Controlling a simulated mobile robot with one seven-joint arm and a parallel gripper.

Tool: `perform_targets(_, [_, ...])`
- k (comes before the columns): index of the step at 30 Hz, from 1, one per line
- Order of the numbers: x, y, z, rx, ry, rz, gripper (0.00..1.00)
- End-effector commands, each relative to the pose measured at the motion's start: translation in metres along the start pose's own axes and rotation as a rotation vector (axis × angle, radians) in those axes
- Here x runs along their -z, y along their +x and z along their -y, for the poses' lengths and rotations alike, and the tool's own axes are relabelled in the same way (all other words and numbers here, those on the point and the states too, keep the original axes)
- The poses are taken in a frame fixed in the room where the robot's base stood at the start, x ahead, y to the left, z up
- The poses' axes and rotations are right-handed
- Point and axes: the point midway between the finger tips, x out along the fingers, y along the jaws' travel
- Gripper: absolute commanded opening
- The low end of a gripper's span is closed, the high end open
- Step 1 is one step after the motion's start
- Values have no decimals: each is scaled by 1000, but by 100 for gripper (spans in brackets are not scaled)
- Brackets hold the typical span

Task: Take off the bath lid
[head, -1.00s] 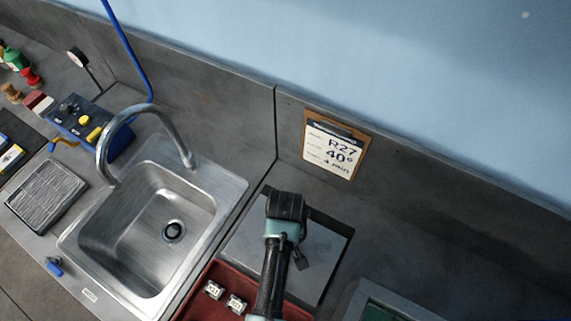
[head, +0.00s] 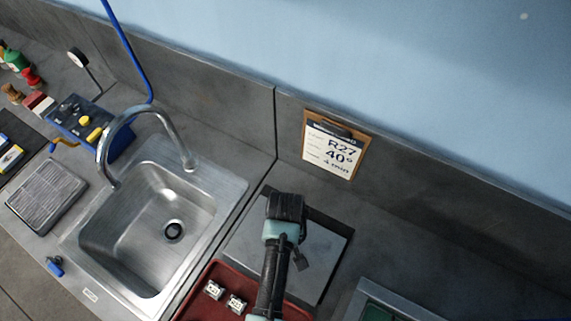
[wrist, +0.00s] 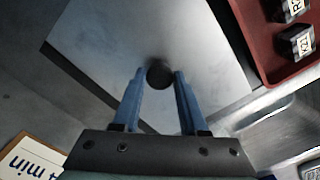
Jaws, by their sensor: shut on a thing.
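The bath lid (head: 325,262) is a flat grey metal plate right of the sink in the head view, partly hidden by my arm. A dark strip borders it along the back and right. In the wrist view the lid (wrist: 205,40) fills the upper middle, with a round black knob (wrist: 159,74) on it. My gripper (wrist: 155,76) has its two blue fingers on either side of the knob, shut on it. In the head view my arm hides the knob and fingers. I cannot tell whether the lid is raised.
A red tray (head: 207,300) with small labelled blocks (head: 236,303) lies in front of the lid. The steel sink (head: 150,230) with its curved tap (head: 130,112) is left. A clipboard (head: 333,147) reading R27, 40°, 4 min leans behind.

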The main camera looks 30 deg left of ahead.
Motion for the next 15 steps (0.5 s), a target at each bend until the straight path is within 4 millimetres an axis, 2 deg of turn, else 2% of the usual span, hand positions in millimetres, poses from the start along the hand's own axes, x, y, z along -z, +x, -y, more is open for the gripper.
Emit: perform_targets(15, [1,6,0,-1,0,-2,0])
